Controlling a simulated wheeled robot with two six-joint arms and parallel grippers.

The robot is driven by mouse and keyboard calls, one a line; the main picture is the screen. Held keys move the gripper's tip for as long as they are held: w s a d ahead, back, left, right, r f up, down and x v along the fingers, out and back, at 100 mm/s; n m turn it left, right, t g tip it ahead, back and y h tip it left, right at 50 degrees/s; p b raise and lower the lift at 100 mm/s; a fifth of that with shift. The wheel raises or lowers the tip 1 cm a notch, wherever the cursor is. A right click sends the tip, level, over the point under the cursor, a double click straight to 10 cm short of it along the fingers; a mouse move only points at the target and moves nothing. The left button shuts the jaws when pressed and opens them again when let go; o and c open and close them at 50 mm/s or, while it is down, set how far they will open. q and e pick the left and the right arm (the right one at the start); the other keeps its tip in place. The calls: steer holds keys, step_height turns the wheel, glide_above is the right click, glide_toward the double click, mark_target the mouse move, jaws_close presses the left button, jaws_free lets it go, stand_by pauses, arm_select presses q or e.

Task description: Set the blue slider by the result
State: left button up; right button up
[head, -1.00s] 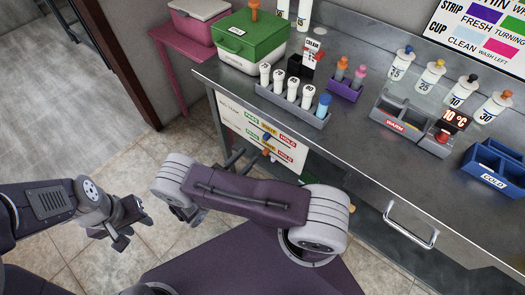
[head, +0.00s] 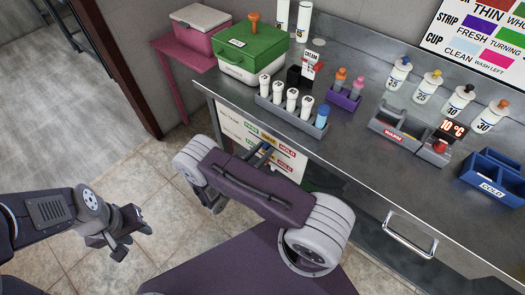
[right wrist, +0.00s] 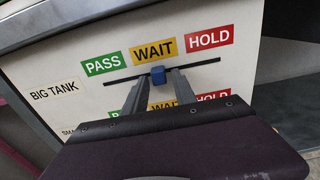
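The blue slider (right wrist: 158,75) sits in the slot of the upper BIG TANK row, below the yellow WAIT label (right wrist: 153,50). PASS (right wrist: 104,64) is to its left and HOLD (right wrist: 209,38) to its right. My right gripper (right wrist: 160,84) is open, with one finger to each side of the slider and the tips just below or beside it; contact cannot be told. In the head view the slider (head: 266,147) shows small beyond my right arm. The lower row is mostly hidden by my gripper body. My left gripper (head: 133,234) is open and empty over the floor.
The panel (head: 232,125) is on the front of a steel counter (head: 350,135). A drawer handle (head: 408,236) sticks out at the right.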

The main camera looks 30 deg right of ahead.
jaws_close()
stand_by(1.2)
